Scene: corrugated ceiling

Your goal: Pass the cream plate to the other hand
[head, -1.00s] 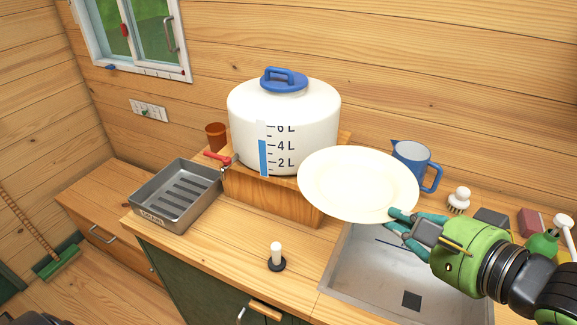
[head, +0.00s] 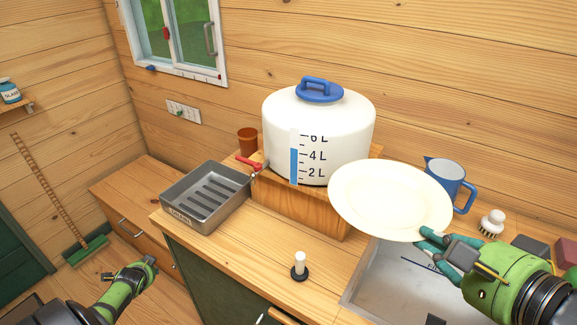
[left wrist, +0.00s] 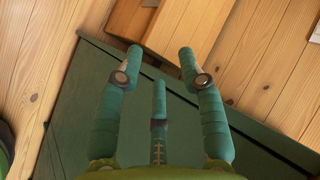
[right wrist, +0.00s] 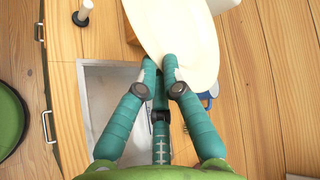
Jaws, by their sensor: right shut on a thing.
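The cream plate (head: 390,200) is held tilted in the air by my right gripper (head: 430,247), in front of the water tank and over the back of the sink. My right gripper is shut on the plate's lower right rim. In the right wrist view the fingers (right wrist: 160,75) close on the edge of the plate (right wrist: 180,38). My left gripper (head: 140,272) is at the lower left of the head view, well away from the plate. In the left wrist view its fingers (left wrist: 160,65) are spread wide with nothing between them.
A white tank (head: 318,135) with a blue lid stands on a wooden block. A grey metal tray (head: 207,198), a white-topped stopper (head: 299,266), a blue jug (head: 447,180) and a brush (head: 491,224) are on the counter. The sink (head: 385,285) lies below the plate.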

